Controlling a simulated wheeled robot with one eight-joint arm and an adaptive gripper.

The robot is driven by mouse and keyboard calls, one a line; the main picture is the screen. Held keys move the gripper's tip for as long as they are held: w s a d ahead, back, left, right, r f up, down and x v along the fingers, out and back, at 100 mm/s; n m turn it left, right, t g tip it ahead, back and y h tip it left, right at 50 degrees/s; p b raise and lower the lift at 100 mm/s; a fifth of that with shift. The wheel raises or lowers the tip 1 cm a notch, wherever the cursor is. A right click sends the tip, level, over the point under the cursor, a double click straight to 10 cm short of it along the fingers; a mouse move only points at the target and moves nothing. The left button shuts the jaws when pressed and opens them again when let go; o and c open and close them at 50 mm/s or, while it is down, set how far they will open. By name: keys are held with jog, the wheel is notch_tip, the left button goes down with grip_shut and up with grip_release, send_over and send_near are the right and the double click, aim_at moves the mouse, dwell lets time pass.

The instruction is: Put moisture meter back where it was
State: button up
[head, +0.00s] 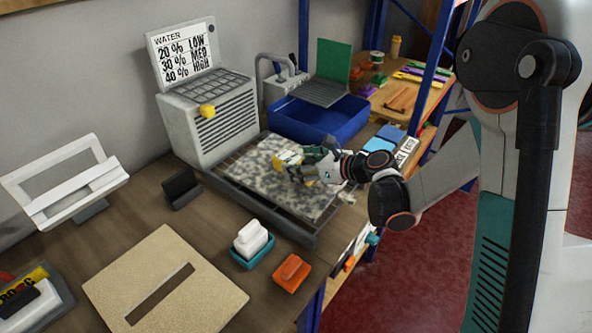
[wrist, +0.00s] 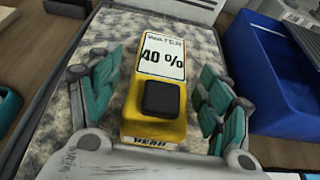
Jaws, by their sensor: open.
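The moisture meter (wrist: 143,124) is yellow with a black square and a white display that reads WATER 40 %. It lies on the speckled grey rug piece, between the open teal fingers of my gripper (wrist: 160,78) in the wrist view. A gap shows on both sides between the fingers and the meter. In the head view the meter (head: 287,159) shows at the left tip of my gripper (head: 306,164), partly hidden by it. The rug (head: 262,185) lies in a dark grey tray (head: 270,219).
A black stand (head: 180,187) is left of the tray, and a grey machine (head: 213,125) with a WATER chart (head: 184,57) stands behind it. A blue bin (head: 318,128) is at the back. A white brush in a teal tray (head: 252,245) and an orange block (head: 291,273) are in front.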

jog(key=shift+x, duration=1)
jog(key=c, duration=1.3)
notch_tip(320, 180, up, 19)
jog(key=p, duration=0.7)
jog(key=s+d+f+m+t+h, duration=0.2)
jog(key=s+d+f+m+h, duration=0.15)
jog(key=d, duration=0.65)
jog(key=s+d+f+m+t+h, duration=0.2)
jog(key=d+m+h, duration=0.15)
jog(key=d, duration=0.55)
notch_tip(320, 180, up, 7)
jog(key=n+g+y, duration=0.4)
jog(key=n+y, duration=0.3)
send_over(296, 160)
jog(key=shift+f, duration=0.25)
